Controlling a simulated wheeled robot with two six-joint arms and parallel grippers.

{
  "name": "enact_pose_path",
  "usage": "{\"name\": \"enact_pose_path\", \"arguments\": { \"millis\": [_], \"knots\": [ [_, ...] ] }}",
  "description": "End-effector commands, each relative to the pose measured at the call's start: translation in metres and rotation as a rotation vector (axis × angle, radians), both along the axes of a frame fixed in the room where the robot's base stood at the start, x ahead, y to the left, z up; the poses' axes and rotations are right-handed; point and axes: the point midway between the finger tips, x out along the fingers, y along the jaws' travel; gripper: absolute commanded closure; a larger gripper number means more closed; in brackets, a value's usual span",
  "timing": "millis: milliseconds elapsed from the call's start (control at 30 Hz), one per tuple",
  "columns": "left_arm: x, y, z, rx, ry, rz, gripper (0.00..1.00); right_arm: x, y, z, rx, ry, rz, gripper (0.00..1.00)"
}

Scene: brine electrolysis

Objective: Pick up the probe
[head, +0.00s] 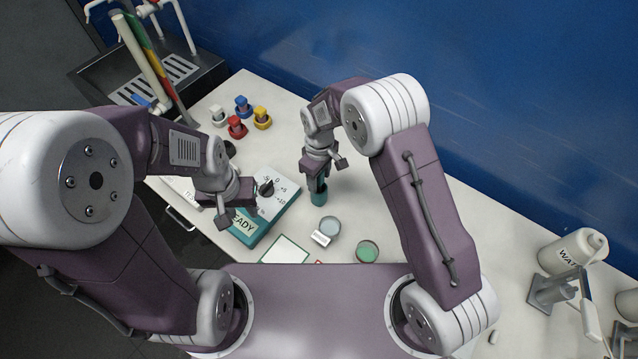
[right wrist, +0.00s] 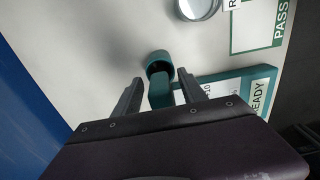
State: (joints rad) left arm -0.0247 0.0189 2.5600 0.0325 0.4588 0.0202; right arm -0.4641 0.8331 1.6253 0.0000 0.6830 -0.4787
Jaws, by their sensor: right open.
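A teal upright piece that looks like the probe (head: 319,196) stands on the white table below my right gripper (head: 318,182). In the right wrist view the teal piece (right wrist: 160,92) lies between the two fingers of my right gripper (right wrist: 160,84), with a round teal end (right wrist: 158,62) that has a dark opening. The fingers are apart, and I see a gap on the left side. My left gripper (head: 232,207) hangs over the teal meter box (head: 268,208) with a dial and a READY label; its jaw opening is hard to make out.
Two round dishes, one pale (head: 329,225) and one green (head: 367,251), sit near the front. Coloured plugs (head: 237,127) stand at the back left. A white water bottle (head: 573,252) is at the far right. The table right of the teal piece is partly clear.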

Motion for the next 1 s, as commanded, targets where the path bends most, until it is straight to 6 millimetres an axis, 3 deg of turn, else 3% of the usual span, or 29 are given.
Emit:
{"name": "enact_pose_path", "arguments": {
  "millis": [167, 333, 367, 667, 1000],
  "knots": [
    [0.0, 0.0, 0.0, 0.0, 0.0, 0.0, 0.64, 0.0, 0.0, 0.0, 0.0, 0.0, 0.0, 0.51],
    [0.0, 0.0, -0.001, 0.0, 0.0, 0.0, 0.64, 0.0, 0.0, 0.0, 0.0, 0.0, 0.0, 0.98],
    [0.0, 0.0, -0.001, 0.0, 0.0, 0.0, 0.64, 0.0, 0.0, 0.0, 0.0, 0.0, 0.0, 1.0],
    [0.0, 0.0, -0.002, 0.0, 0.0, 0.0, 0.64, 0.001, 0.0, 0.004, 0.001, -0.002, 0.0, 1.0],
    [0.0, 0.0, -0.015, 0.0, 0.0, 0.0, 0.64, 0.001, 0.001, 0.078, 0.002, -0.005, 0.0, 1.0]
  ]
}}
